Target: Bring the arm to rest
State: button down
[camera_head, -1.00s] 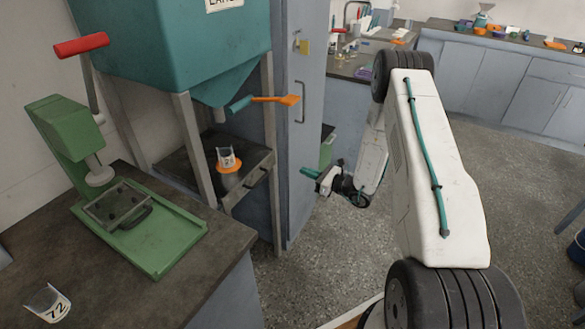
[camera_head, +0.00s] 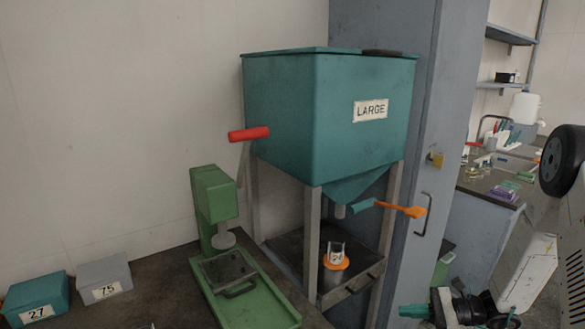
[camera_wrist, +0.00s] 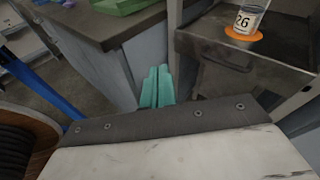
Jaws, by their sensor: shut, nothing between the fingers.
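My gripper (camera_head: 424,310) is at the lower right of the head view, to the right of the hopper stand and apart from it. In the wrist view its teal fingers (camera_wrist: 157,88) are together with nothing between them. They hang in front of the grey counter side. Part of my white arm shows at the right edge of the head view.
A teal hopper (camera_head: 300,115) marked LARGE stands over a dark tray with a labelled cup (camera_head: 336,252) on an orange disc. A green press (camera_head: 213,205) with a red handle stands on the left counter. Boxes marked 27 (camera_head: 38,298) and 75 (camera_head: 103,280) sit beside it.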

jog(key=s+a+r+n+g+h, duration=0.1)
jog(key=s+r+n+h, duration=0.6)
jog(key=s+r, duration=0.7)
jog(key=s+a+r+n+g+h, duration=0.1)
jog(key=s+a+r+n+h, duration=0.1)
jog(key=s+r+n+h, duration=0.5)
jog(key=shift+s+a+r+n+g+h, duration=0.35)
jog(key=shift+s+r+n, duration=2.25)
jog(key=shift+s+r, duration=1.05)
